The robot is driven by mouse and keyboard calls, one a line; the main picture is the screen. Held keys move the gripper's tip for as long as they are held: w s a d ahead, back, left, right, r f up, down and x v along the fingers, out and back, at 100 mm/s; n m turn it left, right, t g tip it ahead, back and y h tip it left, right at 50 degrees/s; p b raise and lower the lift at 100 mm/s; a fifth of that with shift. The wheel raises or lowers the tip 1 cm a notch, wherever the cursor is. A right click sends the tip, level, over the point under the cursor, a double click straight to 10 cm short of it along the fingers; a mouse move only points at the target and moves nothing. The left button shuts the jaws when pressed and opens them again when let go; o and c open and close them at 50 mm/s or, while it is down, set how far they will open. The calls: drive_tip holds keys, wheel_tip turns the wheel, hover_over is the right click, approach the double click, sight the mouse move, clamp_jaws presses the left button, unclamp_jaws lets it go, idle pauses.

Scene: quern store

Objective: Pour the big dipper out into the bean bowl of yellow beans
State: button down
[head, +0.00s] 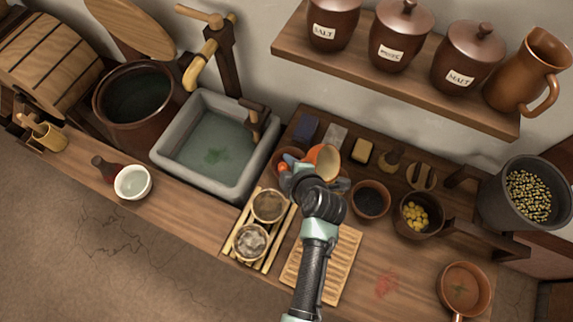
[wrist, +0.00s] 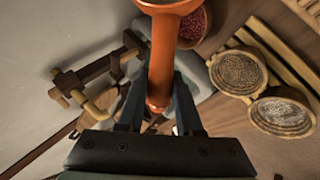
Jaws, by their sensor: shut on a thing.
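The big dipper is orange with a paler inside (head: 328,162). My gripper (head: 290,167) is shut on its handle (wrist: 161,70) and holds it above the back of the counter. The dipper's cup is partly cut off at the top of the wrist view; I cannot tell what is in it. The bean bowl of yellow beans (head: 418,228) is dark brown and stands upright on the counter, to the right of the dipper and apart from it. It is out of the wrist view.
A bowl of dark contents (head: 370,201) stands between the dipper and the yellow beans. A bowl of red beans (wrist: 195,25) lies below the dipper's cup. A stone sink (head: 165,155) is left, a large grey pot (head: 500,205) right. A jar shelf (head: 390,80) overhangs behind.

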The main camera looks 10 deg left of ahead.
drive_tip(key=shift+s+d+r+m+t+y+b, duration=0.35)
drive_tip(key=shift+d+r+t+y+b, duration=0.45)
drive_tip(key=shift+b, duration=1.2)
drive_tip(key=shift+s+d+r+m+t+y+b, duration=0.1)
drive_tip(key=shift+s+d+r+t+y+b, duration=0.25)
drive_tip(key=shift+b, duration=0.65)
drive_tip(key=shift+d+r+m+t+y+b, duration=0.1)
drive_tip(key=shift+d+y+b, duration=0.35)
drive_tip(key=shift+b, duration=0.5)
drive_tip(key=shift+s+d+r+m+t+y+b, duration=0.15)
drive_tip(key=shift+s+d+r+y+b, duration=0.2)
drive_tip(key=shift+b, duration=0.65)
drive_tip(key=shift+s+d+r+m+t+y+b, duration=0.2)
drive_tip(key=shift+d+t+y+b, duration=0.25)
drive_tip(key=shift+b, duration=0.95)
drive_tip(key=shift+s+d+r+m+t+y+b, duration=0.1)
drive_tip(key=shift+s+d+m+t+y+b, duration=0.15)
drive_tip(key=shift+d+b, duration=0.75)
drive_tip(key=shift+s+d+r+m+t+y+b, duration=0.1)
drive_tip(key=shift+s+r+t+y+b, duration=0.25)
drive_tip(key=shift+b, duration=1.45)
